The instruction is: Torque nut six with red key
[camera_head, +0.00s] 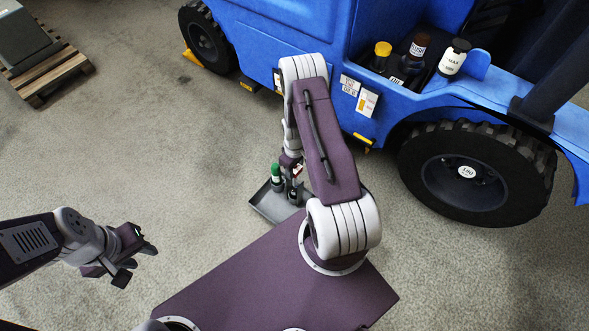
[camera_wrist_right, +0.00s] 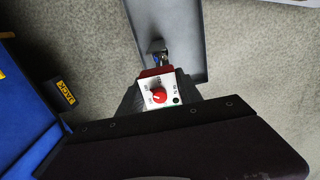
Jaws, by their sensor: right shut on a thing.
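In the right wrist view, my right gripper (camera_wrist_right: 157,98) is shut on a red tool with a white face and a red dial (camera_wrist_right: 159,96), which looks like the red key. Its shiny lower end points toward the grey tray (camera_wrist_right: 188,30); I cannot tell whether they touch. In the head view, my right arm hides most of this gripper (camera_head: 292,184) above the tray (camera_head: 268,210). My left gripper (camera_head: 137,264) is open and empty at the left. The blue vehicle's front wheel (camera_head: 470,172) shows a labelled hub; its nuts are too small to number.
A wooden pallet (camera_head: 50,75) lies far left. The floor between is clear.

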